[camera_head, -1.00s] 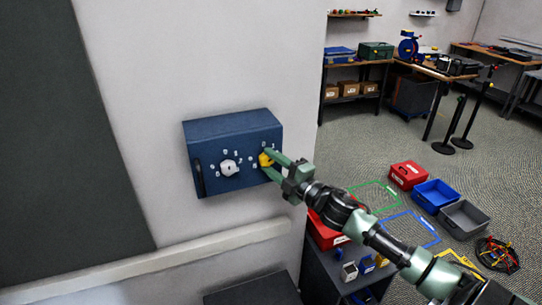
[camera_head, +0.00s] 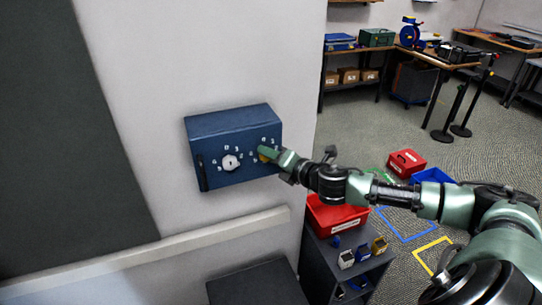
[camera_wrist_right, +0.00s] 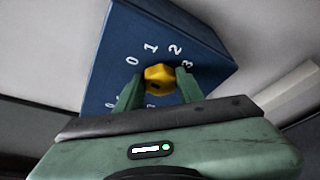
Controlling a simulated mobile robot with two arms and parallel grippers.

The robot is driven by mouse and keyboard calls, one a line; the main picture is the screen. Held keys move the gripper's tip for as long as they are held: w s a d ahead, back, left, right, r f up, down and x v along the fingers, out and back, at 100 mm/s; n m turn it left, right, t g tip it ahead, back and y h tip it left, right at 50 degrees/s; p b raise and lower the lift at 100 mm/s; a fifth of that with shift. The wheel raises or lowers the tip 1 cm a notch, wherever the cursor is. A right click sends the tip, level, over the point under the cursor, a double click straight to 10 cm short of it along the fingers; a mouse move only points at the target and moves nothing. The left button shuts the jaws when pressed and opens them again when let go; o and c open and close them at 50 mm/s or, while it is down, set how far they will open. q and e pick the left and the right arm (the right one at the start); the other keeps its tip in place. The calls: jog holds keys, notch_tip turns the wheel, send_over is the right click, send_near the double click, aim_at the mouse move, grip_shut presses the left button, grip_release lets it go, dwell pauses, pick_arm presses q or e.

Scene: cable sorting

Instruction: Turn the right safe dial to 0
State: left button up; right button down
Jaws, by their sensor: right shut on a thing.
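A blue safe box (camera_head: 226,125) is fixed to the pale wall, with a white dial (camera_head: 231,162) at left and a yellow dial (camera_head: 264,154) at right, each ringed by white digits. My right gripper (camera_head: 268,156) reaches in from the right and is shut on the yellow dial, partly hiding it. In the right wrist view the yellow dial (camera_wrist_right: 159,77) sits between the two green fingers (camera_wrist_right: 159,88), with digits 0, 1, 2 and 3 readable around it. Which digit the dial points at is unclear. My left gripper is not in view.
A dark shelf unit (camera_head: 325,262) with a red bin (camera_head: 336,215) and small coloured items stands below right of the safe. A pale rail (camera_head: 190,243) runs along the wall beneath it. Red and blue bins lie on the floor further right.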

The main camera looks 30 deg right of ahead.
jog(key=shift+a+n, duration=0.1)
jog(key=shift+n, duration=0.3)
jog(key=shift+f, duration=0.1)
jog(key=c, duration=0.9)
grip_release()
jog(key=b+v, duration=0.5)
jog(key=v, duration=0.2)
jog(key=shift+s+r, duration=0.3)
